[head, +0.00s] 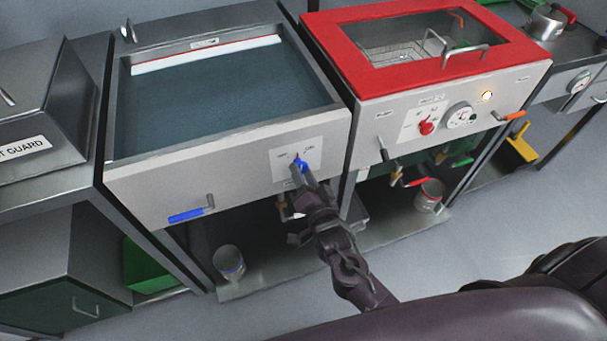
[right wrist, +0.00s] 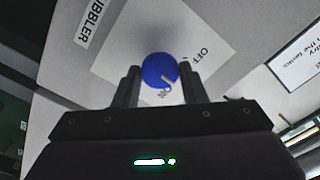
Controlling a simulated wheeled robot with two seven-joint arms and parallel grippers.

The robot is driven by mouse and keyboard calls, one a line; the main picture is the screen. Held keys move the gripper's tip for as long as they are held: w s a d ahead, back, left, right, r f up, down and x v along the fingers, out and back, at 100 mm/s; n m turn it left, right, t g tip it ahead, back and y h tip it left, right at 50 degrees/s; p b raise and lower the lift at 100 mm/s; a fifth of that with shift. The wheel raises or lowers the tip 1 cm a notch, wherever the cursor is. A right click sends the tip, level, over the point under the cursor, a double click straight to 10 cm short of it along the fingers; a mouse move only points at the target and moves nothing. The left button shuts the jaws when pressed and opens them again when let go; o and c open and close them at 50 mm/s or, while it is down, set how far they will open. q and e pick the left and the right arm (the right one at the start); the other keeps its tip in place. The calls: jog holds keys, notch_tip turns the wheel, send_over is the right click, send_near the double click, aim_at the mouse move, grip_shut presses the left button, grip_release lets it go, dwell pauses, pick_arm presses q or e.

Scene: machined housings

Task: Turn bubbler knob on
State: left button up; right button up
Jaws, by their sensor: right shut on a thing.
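The bubbler knob (right wrist: 160,70) is a round blue knob on a white plate marked OFF and ON, beside a BUBBLER label (right wrist: 95,20). In the right wrist view it sits between the two fingers of my right gripper (right wrist: 160,82), and its light pointer line lies toward the ON side. In the head view the knob (head: 299,164) is on the front panel of the liquid-filled tank (head: 140,190), partly hidden by my right gripper (head: 300,172). The right gripper is shut on the knob. My left gripper is not in view.
A blue-handled valve (head: 190,214) sticks out at the tank's lower left. Cans (head: 228,262) stand on the low shelf below.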

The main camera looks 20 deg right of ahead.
jog(key=shift+m+p, duration=0.7)
jog(key=shift+m, duration=3.4)
jog(key=o, duration=1)
jog(key=s, duration=0.7)
jog(key=shift+s+d+b, duration=0.15)
jog(key=shift+s+b, duration=0.2)
jog(key=shift+s, duration=0.05)
